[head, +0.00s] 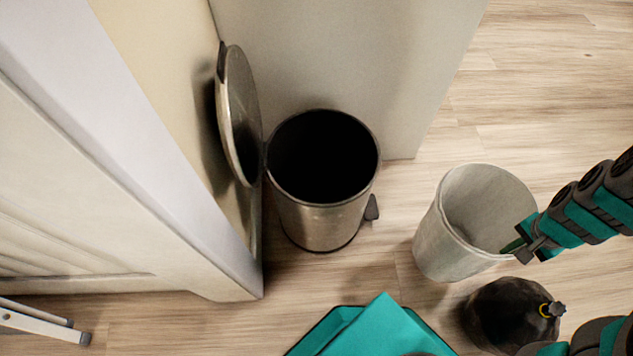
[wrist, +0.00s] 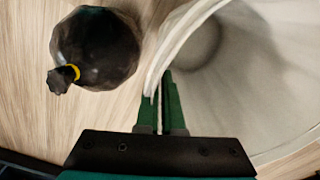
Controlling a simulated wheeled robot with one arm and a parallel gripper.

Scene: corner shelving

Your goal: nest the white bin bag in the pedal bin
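The white bin bag (head: 440,240) is an open, bucket-shaped liner at the right of the head view; it fills the right of the wrist view (wrist: 245,80). My gripper (head: 518,247) has its green fingers closed together at the bag's near right rim, with the thin wall between them in the wrist view (wrist: 161,100). I cannot tell whether the bag touches the floor. The pedal bin (head: 318,222) stands upright left of the bag, a metal cylinder with a dark, open mouth. Its round lid (head: 240,110) is raised at the left; its pedal (head: 372,207) points right.
A black tied sack (head: 497,315) with a yellow tie lies just below the bag; the wrist view shows it too (wrist: 95,50). A panel stands behind the bin, a white cabinet (head: 130,190) at left. Floor between bin and bag is clear.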

